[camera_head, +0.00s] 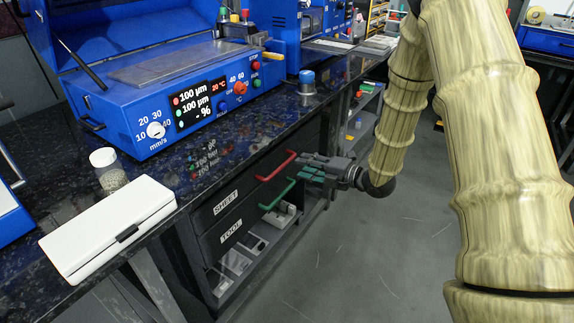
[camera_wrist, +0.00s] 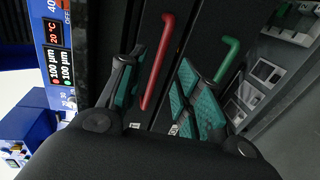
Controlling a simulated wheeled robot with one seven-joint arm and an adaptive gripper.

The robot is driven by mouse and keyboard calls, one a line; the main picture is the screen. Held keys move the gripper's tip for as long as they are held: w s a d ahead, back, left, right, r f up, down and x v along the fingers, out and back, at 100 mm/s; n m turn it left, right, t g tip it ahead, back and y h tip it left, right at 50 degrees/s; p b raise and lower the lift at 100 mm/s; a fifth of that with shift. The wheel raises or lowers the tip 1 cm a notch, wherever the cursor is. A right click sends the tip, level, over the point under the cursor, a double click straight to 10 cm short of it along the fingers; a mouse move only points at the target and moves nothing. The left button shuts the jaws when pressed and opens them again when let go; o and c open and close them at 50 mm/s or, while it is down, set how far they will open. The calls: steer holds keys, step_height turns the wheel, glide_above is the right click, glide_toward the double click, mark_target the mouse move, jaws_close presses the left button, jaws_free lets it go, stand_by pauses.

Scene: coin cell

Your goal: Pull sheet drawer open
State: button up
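The sheet drawer (camera_head: 248,184) is the dark upper drawer under the bench, with a "SHEET" label and a red bar handle (camera_head: 276,166). Its front looks flush, so it appears closed. My gripper (camera_head: 304,168) is in front of the drawers, at the right end of the handles. In the wrist view my gripper (camera_wrist: 160,78) is open, with teal pads on its fingers. The red handle (camera_wrist: 157,62) shows between the two fingers; I cannot see contact with either. The right finger lies between the red handle and the green handle (camera_wrist: 227,60).
The tool drawer (camera_head: 262,218), with the green handle, is directly below. An open shelf (camera_head: 228,292) holding trays is under it. On the bench are a white case (camera_head: 110,228), a small jar (camera_head: 107,170) and a blue coating machine (camera_head: 190,95). The floor (camera_head: 370,265) in front is clear.

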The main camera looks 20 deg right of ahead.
mark_target(287, 160)
steer(key=b+x, duration=0.1)
steer(key=x, duration=0.6)
steer(key=shift+w+a, duration=0.2)
steer(key=shift+w, duration=0.1)
jaws_close()
